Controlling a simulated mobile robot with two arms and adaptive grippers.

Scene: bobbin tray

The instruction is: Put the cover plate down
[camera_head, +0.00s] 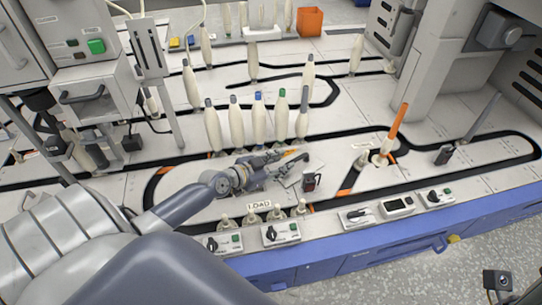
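My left gripper (291,157) reaches in from the left, low over the white worktop behind the LOAD label. Its fingers point right. A thin pale plate (297,179), which looks like the cover plate, shows just right of and below the fingers. It nearly matches the worktop in colour, and I cannot tell whether it rests there or is held. The small fingers overlap it, so their gap is unclear. My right gripper is not in view.
Upright cream bobbins, including a blue-topped one (258,120), stand close behind the gripper. A small dark block (311,182) is just right of the plate. An orange stick (396,128) rises farther right. Switch boxes (281,233) line the front edge.

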